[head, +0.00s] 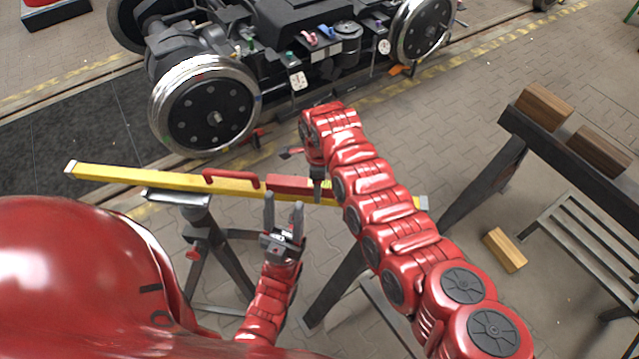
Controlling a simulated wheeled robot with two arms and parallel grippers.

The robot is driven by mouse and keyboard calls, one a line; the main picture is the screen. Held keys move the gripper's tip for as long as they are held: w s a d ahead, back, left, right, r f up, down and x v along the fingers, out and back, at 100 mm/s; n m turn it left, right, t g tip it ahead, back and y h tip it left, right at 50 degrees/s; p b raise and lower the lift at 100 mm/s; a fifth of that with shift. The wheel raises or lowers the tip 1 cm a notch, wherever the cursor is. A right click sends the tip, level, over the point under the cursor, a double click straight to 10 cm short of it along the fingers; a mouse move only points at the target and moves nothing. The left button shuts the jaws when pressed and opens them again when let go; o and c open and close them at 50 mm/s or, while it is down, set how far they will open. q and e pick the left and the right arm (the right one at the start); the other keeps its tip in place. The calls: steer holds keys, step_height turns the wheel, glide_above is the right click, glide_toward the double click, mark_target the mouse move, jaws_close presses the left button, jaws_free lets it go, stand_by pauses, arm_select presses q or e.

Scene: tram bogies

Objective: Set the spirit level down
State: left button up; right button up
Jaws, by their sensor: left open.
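The spirit level (130,178) is a long yellow bar with red grips. It lies across the middle of the head view, with its left part over the top of a dark trestle (178,197). Whether it touches that top is unclear. My left gripper (284,212) is open, its two grey fingers pointing up just in front of the level, with nothing between them. My right arm reaches in from the lower right. Its gripper (318,184) is at the level beside the right red grip (290,182); its fingers are partly hidden and their grip is unclear. My right forearm hides part of the level's right end.
A tram bogie with large steel wheels (205,105) stands behind the level. At right, a dark beam (560,150) carries wooden blocks (545,102). Another wooden block (505,250) lies lower down, beside a slatted metal rack (590,235). Paved floor is clear between bogie and beam.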

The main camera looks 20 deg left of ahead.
steer(key=shift+w+d+r, duration=0.1)
steer(key=shift+r+p, duration=0.45)
steer(key=shift+p, duration=0.25)
step_height(320, 180, up, 5)
steer(key=b, duration=0.3)
step_height(320, 180, up, 7)
steer(key=shift+f, duration=0.15)
